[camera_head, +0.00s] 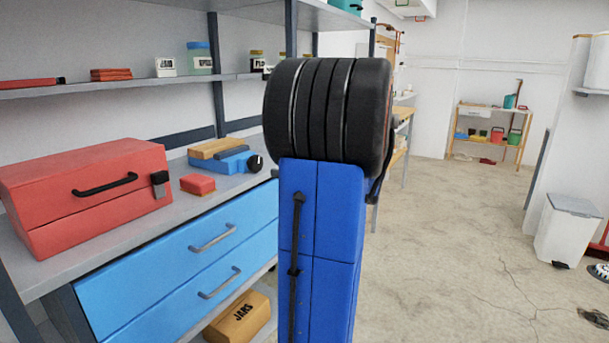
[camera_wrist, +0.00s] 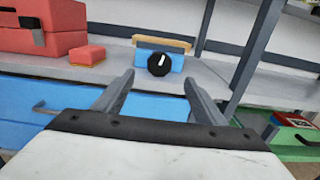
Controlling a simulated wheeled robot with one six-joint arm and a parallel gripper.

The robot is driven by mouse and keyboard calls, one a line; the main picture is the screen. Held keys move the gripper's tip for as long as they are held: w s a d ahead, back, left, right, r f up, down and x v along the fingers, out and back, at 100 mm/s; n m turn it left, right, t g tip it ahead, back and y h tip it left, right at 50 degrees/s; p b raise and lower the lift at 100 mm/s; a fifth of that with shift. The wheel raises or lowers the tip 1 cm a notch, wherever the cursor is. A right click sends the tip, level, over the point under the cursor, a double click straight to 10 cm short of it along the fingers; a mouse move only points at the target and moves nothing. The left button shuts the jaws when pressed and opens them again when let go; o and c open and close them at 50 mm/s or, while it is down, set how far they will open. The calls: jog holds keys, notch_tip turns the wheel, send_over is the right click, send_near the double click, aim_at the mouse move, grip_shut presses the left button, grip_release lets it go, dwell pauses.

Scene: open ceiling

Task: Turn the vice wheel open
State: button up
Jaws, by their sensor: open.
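The blue vice (camera_head: 227,160) stands on the grey workbench, with a wooden piece (camera_head: 216,148) along its top. Its black round wheel (camera_head: 256,163) is on the front end. In the wrist view the vice (camera_wrist: 178,62) is straight ahead, and its wheel (camera_wrist: 161,65), with a white mark, faces me. My gripper (camera_wrist: 158,88) is open and empty. Its two fingers point toward the vice, one to each side of the wheel in the picture, and they appear short of it. In the head view my gripper is not seen; my blue and black arm parts fill the middle.
A red toolbox (camera_head: 88,190) and a small red block (camera_head: 198,184) sit left of the vice on the bench (camera_head: 60,272). Blue drawers (camera_head: 185,275) are below. Shelf uprights (camera_wrist: 252,55) stand to the right in the wrist view. The floor (camera_head: 450,240) at right is mostly open.

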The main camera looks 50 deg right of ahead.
jog(key=s+n, duration=0.6)
jog(key=n, duration=0.1)
dwell(0.6)
jog(key=shift+f, duration=0.1)
jog(key=m, duration=1)
send_near(258, 164)
jog(key=w, duration=0.9)
jog(key=shift+a, duration=0.2)
